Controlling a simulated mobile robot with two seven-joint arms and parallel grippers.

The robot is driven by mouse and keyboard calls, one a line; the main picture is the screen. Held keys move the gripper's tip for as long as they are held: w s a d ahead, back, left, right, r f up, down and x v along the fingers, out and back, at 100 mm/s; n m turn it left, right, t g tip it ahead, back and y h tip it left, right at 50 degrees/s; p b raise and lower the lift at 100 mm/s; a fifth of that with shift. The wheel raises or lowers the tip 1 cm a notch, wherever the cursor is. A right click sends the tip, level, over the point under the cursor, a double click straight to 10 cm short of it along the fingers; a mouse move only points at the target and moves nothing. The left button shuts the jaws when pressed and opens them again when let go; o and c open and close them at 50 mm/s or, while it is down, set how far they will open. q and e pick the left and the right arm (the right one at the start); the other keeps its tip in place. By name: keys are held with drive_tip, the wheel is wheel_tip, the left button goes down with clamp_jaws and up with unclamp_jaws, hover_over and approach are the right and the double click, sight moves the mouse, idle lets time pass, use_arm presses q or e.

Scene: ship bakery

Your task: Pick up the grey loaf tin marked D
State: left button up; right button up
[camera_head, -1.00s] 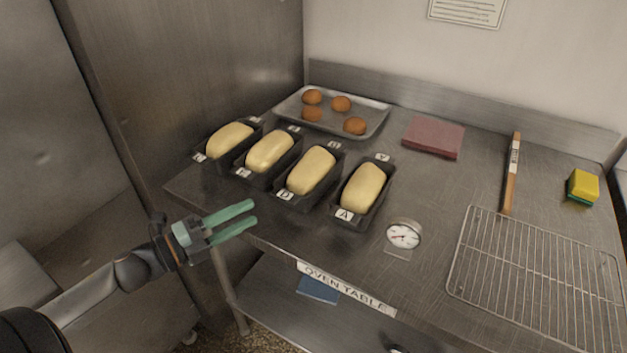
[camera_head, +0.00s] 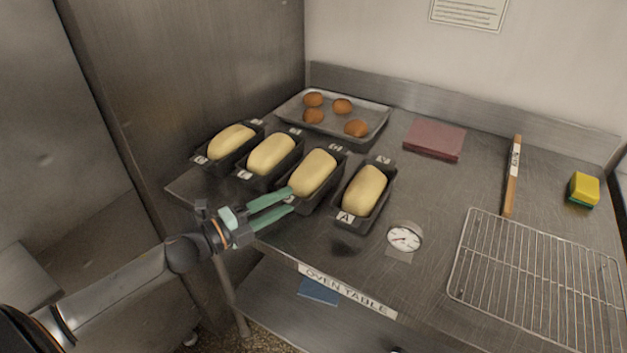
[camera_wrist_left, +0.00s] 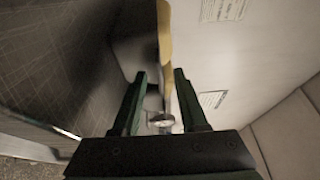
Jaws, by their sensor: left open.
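The grey loaf tin D (camera_head: 325,194) is third from the left in the row on the steel table and holds pale dough (camera_head: 313,173). Its front label, readable as D earlier, is now covered by my fingers. My left gripper (camera_head: 291,199) is open, with its green fingertips at the near end of tin D. I cannot tell whether they touch it. In the left wrist view the open fingers (camera_wrist_left: 160,98) point at a dark tin with a yellow strip of dough. My right gripper is not in view.
Tin A (camera_head: 376,209) stands close on the right of tin D, and another dough-filled tin (camera_head: 287,175) close on its left. A round dial (camera_head: 404,237), a wire rack (camera_head: 530,270) and a tray of buns (camera_head: 361,114) are also on the table.

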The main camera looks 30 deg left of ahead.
use_arm(q)
drive_tip(key=shift+c, duration=0.2)
clamp_jaws()
idle(1.2)
drive_tip(key=shift+r, duration=0.15)
